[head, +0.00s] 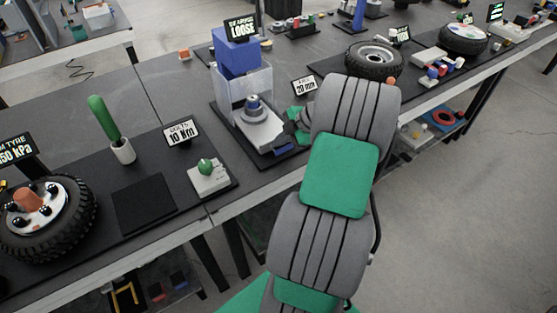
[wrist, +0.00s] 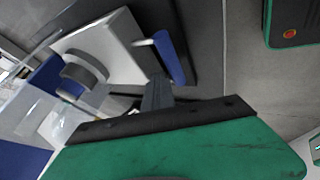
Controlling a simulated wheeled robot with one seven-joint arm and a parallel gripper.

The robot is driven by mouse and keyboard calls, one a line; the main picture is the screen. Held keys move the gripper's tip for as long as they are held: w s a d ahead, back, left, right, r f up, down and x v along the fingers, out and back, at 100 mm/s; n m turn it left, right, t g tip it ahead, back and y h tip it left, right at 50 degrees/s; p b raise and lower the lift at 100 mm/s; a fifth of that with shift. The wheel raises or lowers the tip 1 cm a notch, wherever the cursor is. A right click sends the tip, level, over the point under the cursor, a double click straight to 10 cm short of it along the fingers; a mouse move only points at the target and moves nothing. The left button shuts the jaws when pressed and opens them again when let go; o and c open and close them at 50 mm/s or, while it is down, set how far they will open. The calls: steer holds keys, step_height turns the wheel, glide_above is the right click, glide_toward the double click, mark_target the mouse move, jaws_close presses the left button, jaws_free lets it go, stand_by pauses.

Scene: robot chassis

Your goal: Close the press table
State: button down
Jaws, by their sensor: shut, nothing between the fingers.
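The press (head: 240,55) stands on a dark mat, with a blue upper body and a clear guard (head: 245,88) below it. Its light grey press table (head: 262,133) sticks out from under the guard toward the bench's front edge, carrying a grey round part (head: 253,104). A blue handle (head: 284,149) is at the table's front. The wrist view shows the press table (wrist: 122,48), the round part (wrist: 85,70) and the blue handle (wrist: 171,58). My gripper (wrist: 157,90) is shut and empty, close beside the handle; contact cannot be told. In the head view my arm partly hides the gripper (head: 296,122).
A sign (head: 304,86) stands right of the press. To the left are a small block with a green knob (head: 207,175), a cup with a green-handled tool (head: 122,150) and a tyre (head: 45,225). Another tyre (head: 373,60) lies behind my arm. Open floor is at the right.

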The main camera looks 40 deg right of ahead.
mark_target(259, 135)
steer(key=w, duration=0.4)
steer(key=w+d+b, duration=0.1)
steer(key=w, duration=0.1)
steer(key=shift+w, duration=0.3)
steer(key=shift+w+d+r, duration=0.1)
steer(key=shift+w, duration=0.1)
